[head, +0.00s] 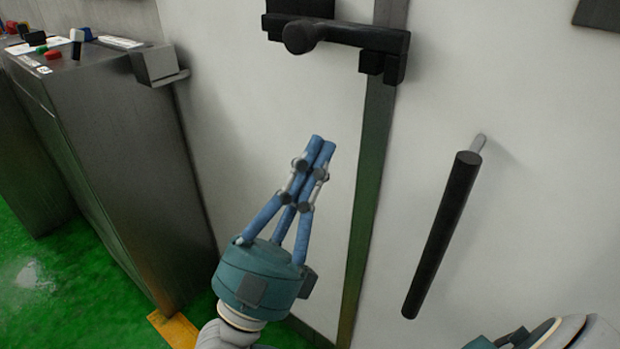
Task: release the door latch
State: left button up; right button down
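The door latch (350,35) is a black bar with a round knob at its left end. It lies nearly level across the dark vertical strip at the top of the head view, its right end by a black bracket.
A long black handle (441,235) stands out from the white panel at right. A dark metal console (125,150) with buttons stands at left, a small grey box (155,64) by its top corner. The green floor (45,285) shows at lower left.

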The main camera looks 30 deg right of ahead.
pick_arm(q)
jog(key=shift+f, duration=0.1)
pick_arm(e)
jog(key=shift+v, duration=0.9)
pick_arm(q)
jog(key=shift+c, duration=0.2)
